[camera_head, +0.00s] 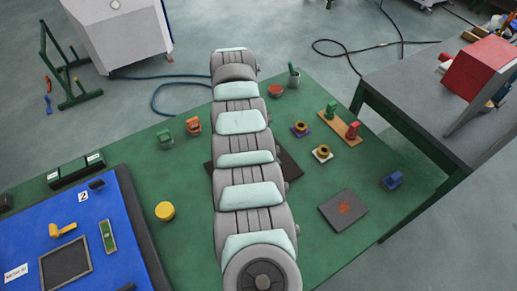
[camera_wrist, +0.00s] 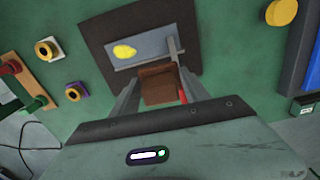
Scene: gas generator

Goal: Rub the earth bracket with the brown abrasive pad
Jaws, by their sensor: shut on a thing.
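My gripper (camera_wrist: 157,76) is shut on the brown abrasive pad (camera_wrist: 158,88), a block between its two fingers in the wrist view. Just beyond the pad is a grey metal plate with a thin upright part, which looks like the earth bracket (camera_wrist: 146,60). It bears a yellow patch (camera_wrist: 124,51) and sits on a dark square mat (camera_wrist: 98,32). The pad overlaps the bracket's lower edge in this view; I cannot tell whether they touch. A small red piece shows beside the right finger. In the head view my arm hides the gripper, pad and bracket.
The green table (camera_head: 330,105) carries a yellow knob (camera_head: 165,211), a grey plate with a rusty spot (camera_head: 343,209), a blue part (camera_head: 392,180), and red and green terminals on a wooden strip (camera_head: 339,126). A blue panel (camera_head: 90,215) lies at left.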

